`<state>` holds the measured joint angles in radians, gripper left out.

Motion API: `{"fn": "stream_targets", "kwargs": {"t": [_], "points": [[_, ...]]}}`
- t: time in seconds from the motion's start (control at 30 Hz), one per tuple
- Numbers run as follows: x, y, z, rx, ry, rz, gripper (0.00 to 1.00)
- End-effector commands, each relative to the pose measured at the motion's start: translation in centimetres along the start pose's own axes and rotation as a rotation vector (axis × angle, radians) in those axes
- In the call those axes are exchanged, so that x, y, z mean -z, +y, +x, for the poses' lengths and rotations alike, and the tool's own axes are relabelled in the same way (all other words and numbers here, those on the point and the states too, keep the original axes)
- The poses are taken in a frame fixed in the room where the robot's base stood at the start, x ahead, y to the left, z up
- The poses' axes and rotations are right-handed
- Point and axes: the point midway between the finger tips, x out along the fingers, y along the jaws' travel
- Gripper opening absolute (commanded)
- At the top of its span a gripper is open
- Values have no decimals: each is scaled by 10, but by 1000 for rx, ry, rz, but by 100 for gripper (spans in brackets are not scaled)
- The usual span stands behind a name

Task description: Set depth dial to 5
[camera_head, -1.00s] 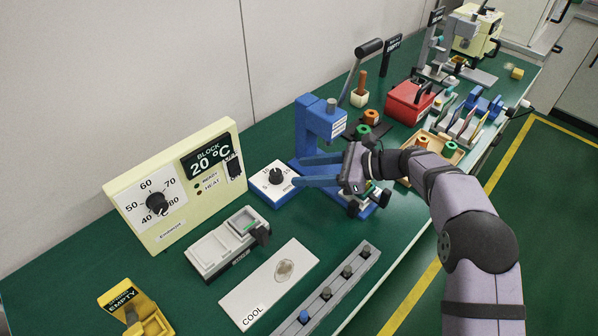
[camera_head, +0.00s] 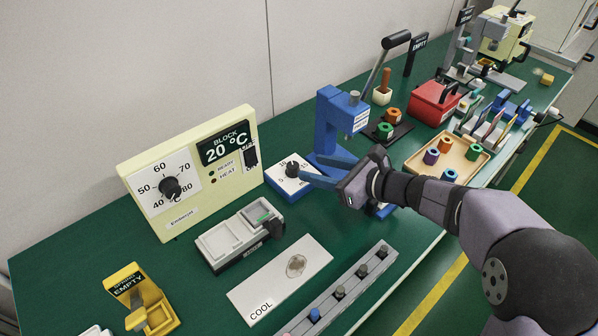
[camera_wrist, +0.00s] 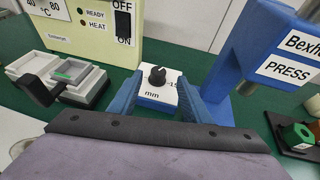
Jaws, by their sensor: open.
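The depth dial is a small blue box with a white scale face (camera_head: 281,180) and a black knob (camera_head: 292,168), beside the blue press. In the wrist view the knob (camera_wrist: 157,76) stands centred between the fingers, and "mm" and "15" show on the face. The knob's exact setting is too small to read. My gripper (camera_head: 309,166) is open, its two blue fingers pointing at the dial from the right. In the wrist view the fingers of my gripper (camera_wrist: 157,88) lie to either side of the knob, with visible gaps; I see no contact.
The blue press (camera_head: 334,125) stands close behind and right of the dial. The cream heater block (camera_head: 190,172) with its own knob is to the left. A grey two-well unit (camera_head: 240,236) and a COOL plate (camera_head: 280,280) lie in front. Green bench shows between them.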

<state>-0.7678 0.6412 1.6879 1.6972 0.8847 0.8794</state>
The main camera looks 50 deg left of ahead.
Motion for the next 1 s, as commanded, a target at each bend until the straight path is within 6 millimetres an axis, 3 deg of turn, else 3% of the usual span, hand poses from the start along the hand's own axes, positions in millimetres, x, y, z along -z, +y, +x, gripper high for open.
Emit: {"fn": "stream_targets", "kwargs": {"t": [0.37, 1.0], "points": [[8, 7, -3, 48, 20, 24, 44], [9, 3, 63, 48, 20, 24, 44]]}}
